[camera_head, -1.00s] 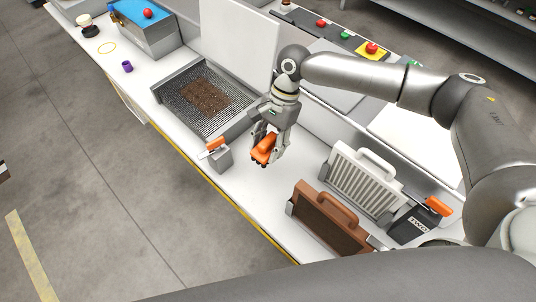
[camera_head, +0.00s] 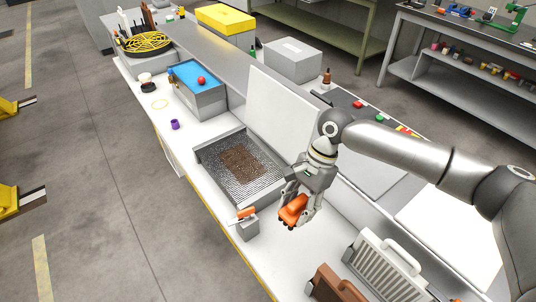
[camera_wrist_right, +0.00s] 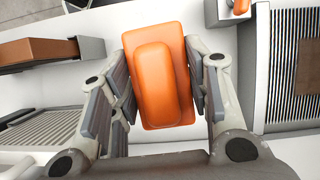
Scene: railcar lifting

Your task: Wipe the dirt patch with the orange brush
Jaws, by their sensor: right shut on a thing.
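The orange brush (camera_head: 292,209) is held between the fingers of my right gripper (camera_head: 298,206), above the white bench in the head view. In the right wrist view the orange brush (camera_wrist_right: 158,75) fills the space between the two fingers of the gripper (camera_wrist_right: 160,90). The brown dirt patch (camera_head: 241,165) lies on the ribbed floor of a grey tray, to the left of and beyond the brush. Part of it also shows at the right edge of the wrist view (camera_wrist_right: 309,66). The brush is apart from the patch. My left gripper is not in view.
The grey tray (camera_head: 204,165) has raised walls, with a white panel (camera_head: 280,110) behind it. A small grey holder with an orange-handled tool (camera_head: 246,214) stands at its near side. White and brown handled racks stand nearer. A blue-topped box (camera_head: 196,88) is farther left.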

